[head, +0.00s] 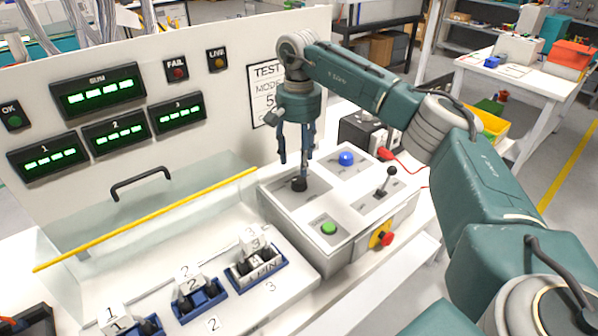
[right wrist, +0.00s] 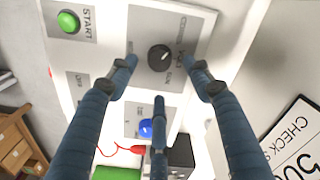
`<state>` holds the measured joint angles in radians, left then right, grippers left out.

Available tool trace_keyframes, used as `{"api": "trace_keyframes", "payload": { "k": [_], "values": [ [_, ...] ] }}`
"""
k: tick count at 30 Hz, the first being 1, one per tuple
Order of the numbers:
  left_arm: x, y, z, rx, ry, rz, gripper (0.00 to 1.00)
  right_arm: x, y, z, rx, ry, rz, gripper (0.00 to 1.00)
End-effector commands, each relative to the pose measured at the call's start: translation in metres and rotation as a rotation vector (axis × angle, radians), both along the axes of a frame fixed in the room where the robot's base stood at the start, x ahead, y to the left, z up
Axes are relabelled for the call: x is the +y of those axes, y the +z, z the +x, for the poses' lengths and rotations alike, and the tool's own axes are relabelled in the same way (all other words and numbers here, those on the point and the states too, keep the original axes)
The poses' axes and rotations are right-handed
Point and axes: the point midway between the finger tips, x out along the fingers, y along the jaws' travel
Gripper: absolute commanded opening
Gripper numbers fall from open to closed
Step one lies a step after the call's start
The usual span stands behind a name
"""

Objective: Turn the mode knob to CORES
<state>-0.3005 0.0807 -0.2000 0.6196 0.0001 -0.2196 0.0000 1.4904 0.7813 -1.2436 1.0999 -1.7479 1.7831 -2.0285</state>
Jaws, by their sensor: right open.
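The mode knob, a round black knob (head: 299,184), sits on a grey plate of the white control box (head: 335,245). In the right wrist view the knob (right wrist: 160,58) shows face-on, with a small white mark toward the upper right. My right gripper (head: 297,165) points down over the knob, fingers apart. In the right wrist view the spread fingers of my right gripper (right wrist: 160,74) lie around the knob in the picture; I cannot tell whether any touches it. My left gripper is not in view.
The box also carries a blue button (head: 346,158), a green START button (head: 329,228), a lever (head: 388,182) and a red stop knob (head: 387,239). A clear cover with a yellow edge (head: 150,217) lies left. The display panel (head: 225,110) stands behind.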

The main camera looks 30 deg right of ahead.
Motion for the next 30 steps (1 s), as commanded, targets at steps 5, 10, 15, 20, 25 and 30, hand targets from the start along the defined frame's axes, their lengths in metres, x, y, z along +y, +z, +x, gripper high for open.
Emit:
{"api": "trace_keyframes", "payload": {
  "k": [5, 10, 15, 20, 25, 30],
  "values": [
    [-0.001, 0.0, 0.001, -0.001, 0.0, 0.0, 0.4, 0.001, 0.035, 0.001, -0.003, 0.001, 0.001, 0.5],
    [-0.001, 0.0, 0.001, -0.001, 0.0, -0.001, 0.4, 0.0, 0.051, 0.0, -0.002, 0.001, 0.001, 0.5],
    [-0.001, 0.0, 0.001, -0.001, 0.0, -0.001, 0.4, 0.0, 0.055, 0.0, -0.001, 0.001, 0.001, 0.5],
    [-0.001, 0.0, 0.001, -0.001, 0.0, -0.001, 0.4, 0.0, 0.055, 0.0, -0.001, 0.001, 0.001, 0.5],
    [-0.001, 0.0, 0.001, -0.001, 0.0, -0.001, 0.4, 0.0, 0.055, 0.0, -0.001, 0.001, 0.001, 0.5],
    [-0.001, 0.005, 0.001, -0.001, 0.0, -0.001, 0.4, 0.0, 0.06, 0.0, -0.001, 0.001, 0.001, 0.5]
  ]
}}
